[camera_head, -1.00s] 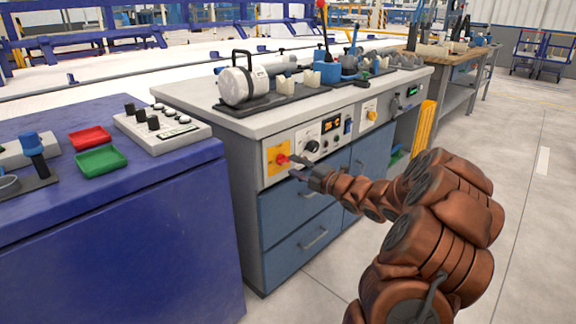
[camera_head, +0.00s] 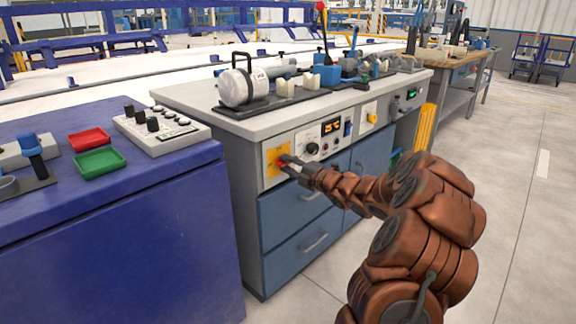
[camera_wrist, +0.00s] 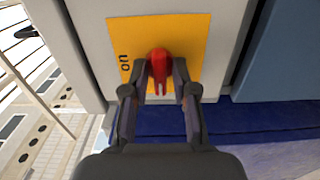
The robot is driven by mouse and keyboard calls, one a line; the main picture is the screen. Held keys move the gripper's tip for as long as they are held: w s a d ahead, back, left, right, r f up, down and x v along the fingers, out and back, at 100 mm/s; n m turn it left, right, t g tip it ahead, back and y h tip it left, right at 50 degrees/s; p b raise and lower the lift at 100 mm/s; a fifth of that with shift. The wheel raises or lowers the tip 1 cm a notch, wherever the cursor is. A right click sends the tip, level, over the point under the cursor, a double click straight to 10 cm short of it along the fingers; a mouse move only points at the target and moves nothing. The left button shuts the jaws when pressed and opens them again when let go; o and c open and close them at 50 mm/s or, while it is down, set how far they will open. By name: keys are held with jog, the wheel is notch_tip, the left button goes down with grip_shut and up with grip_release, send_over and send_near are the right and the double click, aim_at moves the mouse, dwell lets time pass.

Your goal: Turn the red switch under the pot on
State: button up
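The red switch (camera_wrist: 158,62) is a round knob on a yellow plate (camera_wrist: 190,35) in the wrist view, with the word "on" printed on the plate's left side. In the head view, the yellow plate (camera_head: 271,153) is on the cabinet's front, below the white cylindrical pot (camera_head: 240,88). My gripper (camera_head: 285,163) is at the plate and partly hides the red switch there. In the wrist view, my gripper's two fingers (camera_wrist: 160,75) are on either side of the knob and appear closed against it.
A blue table (camera_head: 110,220) with red and green trays stands close on the left. Open floor (camera_head: 515,220) lies to the right.

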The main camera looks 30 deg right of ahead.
grip_shut()
jog(key=shift+r+p, duration=0.1)
jog(key=shift+p, duration=0.3)
jog(key=shift+w+a+r+m+p, duration=0.1)
jog(key=shift+m+p, duration=4.35)
jog(key=shift+p, duration=1.1)
jog(key=shift+w+r+m+p, duration=0.1)
jog(key=shift+m+p, duration=4.35)
jog(key=shift+p, duration=1.1)
